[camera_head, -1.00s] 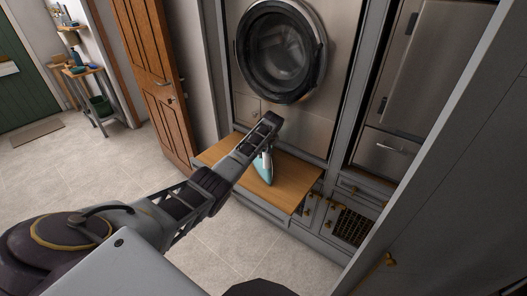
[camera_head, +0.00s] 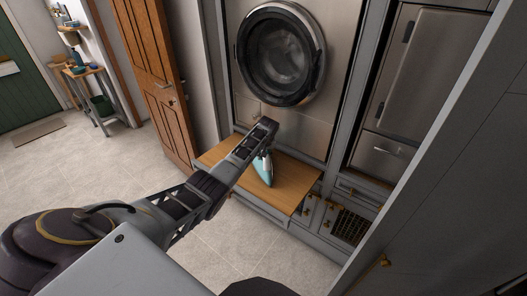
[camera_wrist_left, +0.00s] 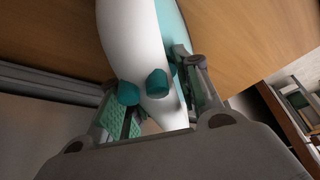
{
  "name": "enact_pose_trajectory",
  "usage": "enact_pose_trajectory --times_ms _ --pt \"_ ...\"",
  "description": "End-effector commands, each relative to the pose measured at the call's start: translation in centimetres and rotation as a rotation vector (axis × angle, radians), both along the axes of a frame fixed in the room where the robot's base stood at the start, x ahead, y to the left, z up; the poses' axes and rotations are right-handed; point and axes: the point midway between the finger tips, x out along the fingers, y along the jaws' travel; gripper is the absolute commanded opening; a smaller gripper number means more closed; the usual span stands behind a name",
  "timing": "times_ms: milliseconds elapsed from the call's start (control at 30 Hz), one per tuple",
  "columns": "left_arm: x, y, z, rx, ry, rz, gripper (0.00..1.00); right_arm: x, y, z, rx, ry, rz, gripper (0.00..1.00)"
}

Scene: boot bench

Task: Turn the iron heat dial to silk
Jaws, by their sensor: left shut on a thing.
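The teal and white iron (camera_head: 263,169) stands on the wooden bench top (camera_head: 295,184) below the washing machine. My left arm reaches in from the left, and my left gripper (camera_head: 265,147) is at the iron, partly hiding it. In the left wrist view the white and teal iron body (camera_wrist_left: 140,50) lies between the two fingers of the left gripper (camera_wrist_left: 160,92), which is shut on it. Teal knobs (camera_wrist_left: 157,83) show on the iron between the fingers. I cannot read any dial marking. My right gripper is not in view.
A front-loading washing machine (camera_head: 281,55) is behind the bench top. Grey drawers and a dark grille basket (camera_head: 349,227) are at the right. A wooden door (camera_head: 150,75) stands open at the left. The tiled floor is clear.

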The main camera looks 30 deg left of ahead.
Motion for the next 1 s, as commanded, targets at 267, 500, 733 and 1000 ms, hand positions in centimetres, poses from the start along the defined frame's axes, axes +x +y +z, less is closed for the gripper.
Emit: enact_pose_trajectory --times_ms 267,500,733,1000 --pt "-0.2 0.2 0.2 0.001 0.002 -0.11 0.1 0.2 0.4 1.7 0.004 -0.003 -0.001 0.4" --pt "-0.2 0.3 0.0 0.003 0.001 -0.167 0.1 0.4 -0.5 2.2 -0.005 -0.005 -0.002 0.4" --pt "-0.2 0.3 0.0 0.002 0.001 -0.168 0.1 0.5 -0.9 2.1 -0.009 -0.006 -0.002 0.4" --pt "-0.2 0.2 0.0 0.002 0.0 -0.168 0.56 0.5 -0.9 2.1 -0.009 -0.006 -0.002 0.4"
